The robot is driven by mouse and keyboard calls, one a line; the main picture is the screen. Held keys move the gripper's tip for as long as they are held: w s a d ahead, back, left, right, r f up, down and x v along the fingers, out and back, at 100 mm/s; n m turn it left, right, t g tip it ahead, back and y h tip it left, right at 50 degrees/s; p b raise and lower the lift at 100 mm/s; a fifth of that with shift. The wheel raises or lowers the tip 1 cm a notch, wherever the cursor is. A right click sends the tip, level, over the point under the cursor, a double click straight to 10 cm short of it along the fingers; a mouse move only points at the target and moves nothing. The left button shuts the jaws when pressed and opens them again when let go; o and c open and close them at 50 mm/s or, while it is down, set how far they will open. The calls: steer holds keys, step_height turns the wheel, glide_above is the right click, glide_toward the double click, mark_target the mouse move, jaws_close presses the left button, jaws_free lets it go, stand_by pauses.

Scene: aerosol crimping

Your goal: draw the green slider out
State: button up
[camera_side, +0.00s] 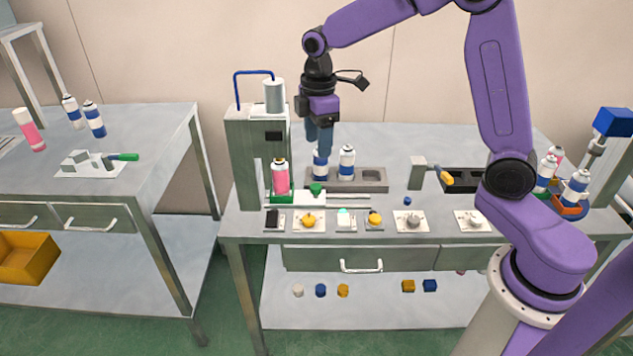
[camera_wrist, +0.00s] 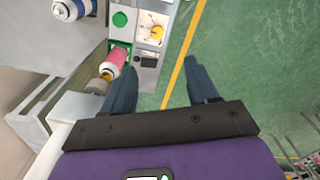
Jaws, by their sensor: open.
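The green slider (camera_side: 284,197) sits at the foot of the grey crimping machine, with a pink can (camera_side: 281,177) upright on it under the machine's head. A green knob (camera_side: 316,189) is just to its right, by metal rails (camera_side: 348,198) running right. In the wrist view, the slider (camera_wrist: 118,46), pink can (camera_wrist: 115,63) and green knob (camera_wrist: 120,18) are at upper left. My gripper (camera_side: 319,143) points down, open and empty, above the bench near a blue-and-white can. In the wrist view its fingers (camera_wrist: 165,72) are spread, apart from the slider and knob.
Blue-and-white cans (camera_side: 347,161) stand in a grey rack (camera_side: 372,180) behind the rails. Small plates with a yellow knob (camera_side: 309,217), a dark switch and a green button line the front edge. A yellow-handled clamp (camera_side: 446,178) is farther right. The left bench (camera_side: 165,155) has free surface.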

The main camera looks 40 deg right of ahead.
glide_above(317, 186)
steer(key=f, duration=0.2)
step_height(317, 186, down, 18)
steer(key=shift+r, duration=0.2)
stand_by(0.3)
jaws_close()
